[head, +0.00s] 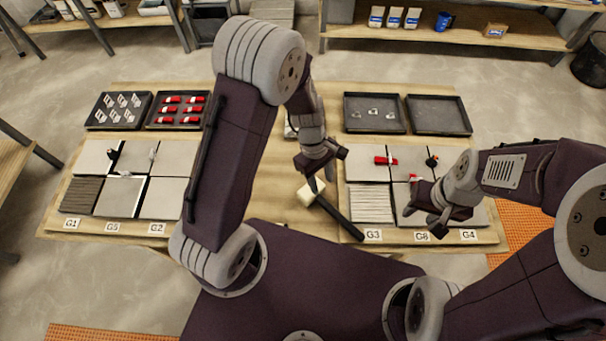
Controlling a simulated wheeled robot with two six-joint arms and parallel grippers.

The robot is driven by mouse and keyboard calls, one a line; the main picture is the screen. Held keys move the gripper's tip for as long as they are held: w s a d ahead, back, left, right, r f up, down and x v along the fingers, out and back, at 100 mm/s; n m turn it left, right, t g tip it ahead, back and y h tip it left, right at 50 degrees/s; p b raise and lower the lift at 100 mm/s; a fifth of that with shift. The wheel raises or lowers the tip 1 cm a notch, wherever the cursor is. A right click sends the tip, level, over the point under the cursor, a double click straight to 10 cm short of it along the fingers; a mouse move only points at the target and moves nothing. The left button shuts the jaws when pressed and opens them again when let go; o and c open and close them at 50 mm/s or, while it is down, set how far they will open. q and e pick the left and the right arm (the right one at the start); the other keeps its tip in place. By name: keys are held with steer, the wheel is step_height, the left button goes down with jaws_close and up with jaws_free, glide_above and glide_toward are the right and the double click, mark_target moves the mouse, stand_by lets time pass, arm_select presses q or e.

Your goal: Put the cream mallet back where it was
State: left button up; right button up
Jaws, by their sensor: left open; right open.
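The cream mallet lies on the bare middle strip of the wooden table, its cream head (308,195) at the upper left and its dark handle (340,218) slanting down to the right toward the G3 label. My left gripper (323,178) is open just above the mallet, near the head and the start of the handle. I cannot tell whether its fingers touch the mallet. My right gripper (434,218) is open over the right-hand tiles, near the G8 label, well apart from the mallet.
Grey tiles with red and dark pieces (385,161) lie on the right. More tiles (124,197) lie on the left. Black trays (118,124) stand at the back left, others (438,127) at the back right. The middle strip (270,190) has bare wood.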

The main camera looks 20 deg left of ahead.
arm_select(q)
steer(key=s+a+r+m+t+y, duration=0.2)
steer(key=s+a+r+m, duration=0.4)
steer(key=a+r+m, duration=0.3)
steer(key=shift+a+m+t, duration=0.3)
steer(key=shift+a+m, duration=0.45)
steer(key=shift+m, duration=0.45)
